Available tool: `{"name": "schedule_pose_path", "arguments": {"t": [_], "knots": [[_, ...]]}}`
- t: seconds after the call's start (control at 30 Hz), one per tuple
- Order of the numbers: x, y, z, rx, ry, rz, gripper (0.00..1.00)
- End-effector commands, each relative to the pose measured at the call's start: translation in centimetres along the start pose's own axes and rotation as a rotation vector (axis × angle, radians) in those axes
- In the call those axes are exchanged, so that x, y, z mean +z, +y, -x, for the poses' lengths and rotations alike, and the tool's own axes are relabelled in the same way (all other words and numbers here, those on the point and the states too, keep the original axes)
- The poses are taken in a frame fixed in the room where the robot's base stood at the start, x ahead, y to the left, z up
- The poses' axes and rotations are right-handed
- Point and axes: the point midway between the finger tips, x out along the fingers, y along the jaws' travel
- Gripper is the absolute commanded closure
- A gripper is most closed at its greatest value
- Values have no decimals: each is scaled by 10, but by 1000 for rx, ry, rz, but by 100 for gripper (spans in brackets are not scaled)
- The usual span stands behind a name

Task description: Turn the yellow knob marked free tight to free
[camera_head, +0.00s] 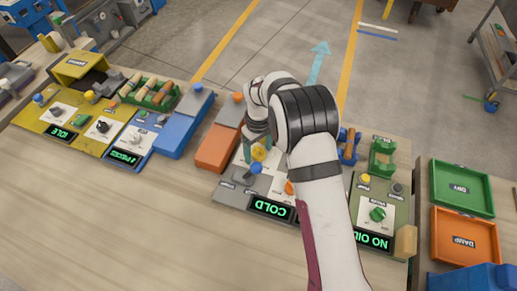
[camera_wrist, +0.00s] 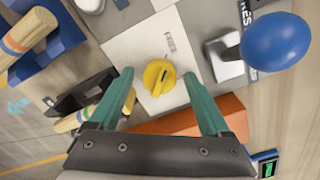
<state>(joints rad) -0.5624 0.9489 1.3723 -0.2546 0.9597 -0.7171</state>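The yellow knob (camera_wrist: 159,77) sits on a pale plate (camera_wrist: 130,50) in the wrist view, with a dark mark on its face. My gripper (camera_wrist: 159,75) is open in the wrist view. Its two teal fingers stand one on each side of the knob, with gaps between them and it. I cannot tell how far above the plate the fingertips are.
A blue ball-topped lever (camera_wrist: 276,42) stands close by at the right in the wrist view. A wooden roller (camera_wrist: 28,32) lies in a blue holder at the left. In the head view, a COLD display (camera_head: 271,207) is on the panel's front edge. The table's front is clear.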

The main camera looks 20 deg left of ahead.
Motion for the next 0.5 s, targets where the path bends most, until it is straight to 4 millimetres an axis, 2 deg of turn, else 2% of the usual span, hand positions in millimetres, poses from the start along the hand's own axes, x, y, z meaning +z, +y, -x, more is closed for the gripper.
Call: {"name": "schedule_pose_path", "arguments": {"t": [0.27,0.37,0.5], "knots": [[-1,0,5,1,3,0,19],[-1,0,22,2,5,0,19],[-2,1,63,3,7,0,19]]}}
